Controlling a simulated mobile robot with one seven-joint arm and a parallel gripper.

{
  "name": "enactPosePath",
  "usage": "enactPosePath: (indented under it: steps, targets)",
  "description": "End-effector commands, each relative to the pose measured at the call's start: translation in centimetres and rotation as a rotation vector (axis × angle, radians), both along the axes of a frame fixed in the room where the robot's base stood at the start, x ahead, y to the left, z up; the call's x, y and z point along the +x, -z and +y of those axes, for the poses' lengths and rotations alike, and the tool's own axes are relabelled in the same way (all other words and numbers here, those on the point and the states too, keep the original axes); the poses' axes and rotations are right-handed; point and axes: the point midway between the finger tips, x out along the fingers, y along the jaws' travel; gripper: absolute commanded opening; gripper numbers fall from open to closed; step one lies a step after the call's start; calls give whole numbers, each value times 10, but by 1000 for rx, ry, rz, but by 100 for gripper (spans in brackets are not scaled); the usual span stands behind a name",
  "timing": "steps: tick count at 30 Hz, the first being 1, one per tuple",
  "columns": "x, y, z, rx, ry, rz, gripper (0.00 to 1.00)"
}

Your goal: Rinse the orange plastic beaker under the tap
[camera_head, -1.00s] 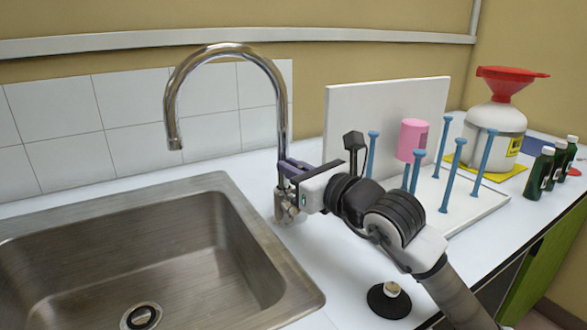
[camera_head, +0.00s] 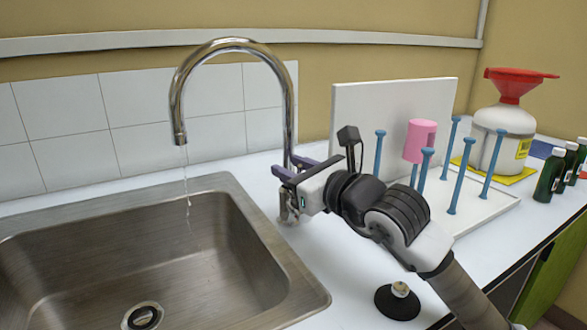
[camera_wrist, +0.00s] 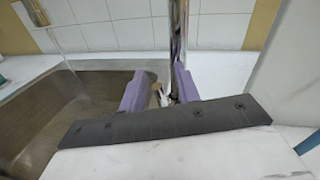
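The chrome tap (camera_head: 232,44) arches over the steel sink (camera_head: 232,225), and a thin stream of water (camera_head: 187,185) falls from its spout. My gripper (camera_head: 292,167) is at the tap's base. In the wrist view its purple fingers (camera_wrist: 159,88) are apart, with the tap's post (camera_wrist: 178,30) and a small metal handle part (camera_wrist: 160,95) showing between them. I cannot tell whether a finger touches the handle. No orange beaker shows clearly in any view. A pink cup-like vessel (camera_head: 419,141) hangs upside down on a peg of the drying rack.
The white drying rack (camera_head: 388,105) with several blue pegs stands right of my gripper. A white jug (camera_head: 500,140) with a red funnel (camera_head: 512,84) and dark green bottles (camera_head: 550,175) are further right. A small black stand (camera_head: 398,302) is on the counter beside my arm.

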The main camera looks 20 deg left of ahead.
Motion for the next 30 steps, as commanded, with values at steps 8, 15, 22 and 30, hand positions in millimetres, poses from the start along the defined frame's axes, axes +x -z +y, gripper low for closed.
enactPosePath:
  steps: [8, 15, 22, 30]
  targets:
    - [-5, 1, -10, 1, 2, 1, 32]
    - [-33, 0, -52, 2, 5, 0, 32]
    - [-61, -2, -92, 2, 4, 0, 32]
    - [-76, -3, -114, 1, 1, 1, 32]
